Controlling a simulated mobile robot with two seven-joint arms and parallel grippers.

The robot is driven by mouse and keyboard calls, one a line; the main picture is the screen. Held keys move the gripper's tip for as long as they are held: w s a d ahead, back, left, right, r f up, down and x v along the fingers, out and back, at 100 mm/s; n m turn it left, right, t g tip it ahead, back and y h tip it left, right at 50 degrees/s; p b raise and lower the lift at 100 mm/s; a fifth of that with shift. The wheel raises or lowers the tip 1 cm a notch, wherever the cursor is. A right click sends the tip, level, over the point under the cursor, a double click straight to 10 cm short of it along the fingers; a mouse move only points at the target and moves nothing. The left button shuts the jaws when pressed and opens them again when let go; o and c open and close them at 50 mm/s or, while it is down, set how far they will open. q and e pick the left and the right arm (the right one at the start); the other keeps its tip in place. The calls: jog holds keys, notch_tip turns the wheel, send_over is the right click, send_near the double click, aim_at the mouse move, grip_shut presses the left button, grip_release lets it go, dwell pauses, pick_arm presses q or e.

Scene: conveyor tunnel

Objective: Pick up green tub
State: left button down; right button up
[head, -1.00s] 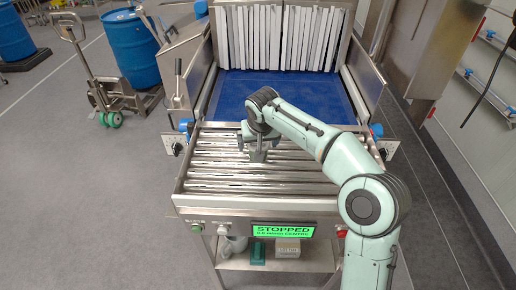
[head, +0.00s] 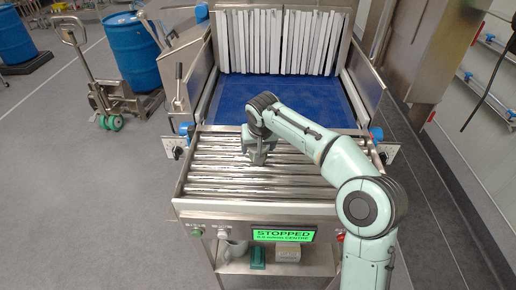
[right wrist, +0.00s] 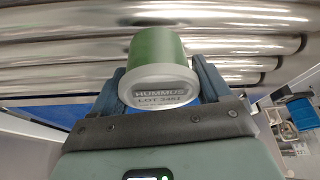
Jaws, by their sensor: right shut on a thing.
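The green tub (right wrist: 156,48) shows in the right wrist view, with a pale lid marked HUMMUS and a lot number facing the camera. My right gripper (right wrist: 163,78) has one finger on each side of it and is shut on it. In the head view the right gripper (head: 258,157) is low over the steel rollers, and I cannot clearly make out the tub there. I cannot tell whether the tub still touches the rollers. My left gripper is not in view.
The roller bed (head: 215,180) is otherwise clear. Behind it lie a blue belt (head: 285,98) and a strip curtain (head: 280,40). A display (head: 284,235) reads STOPPED.

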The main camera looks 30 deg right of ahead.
notch_tip(320, 180, up, 19)
jog(key=p, duration=0.4)
jog(key=shift+p, duration=0.3)
jog(key=shift+o, duration=0.9)
jog(key=shift+w+f, duration=0.1)
jog(key=c, duration=0.5)
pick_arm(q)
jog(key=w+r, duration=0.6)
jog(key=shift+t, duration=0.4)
pick_arm(e)
jog(key=shift+c, duration=0.2)
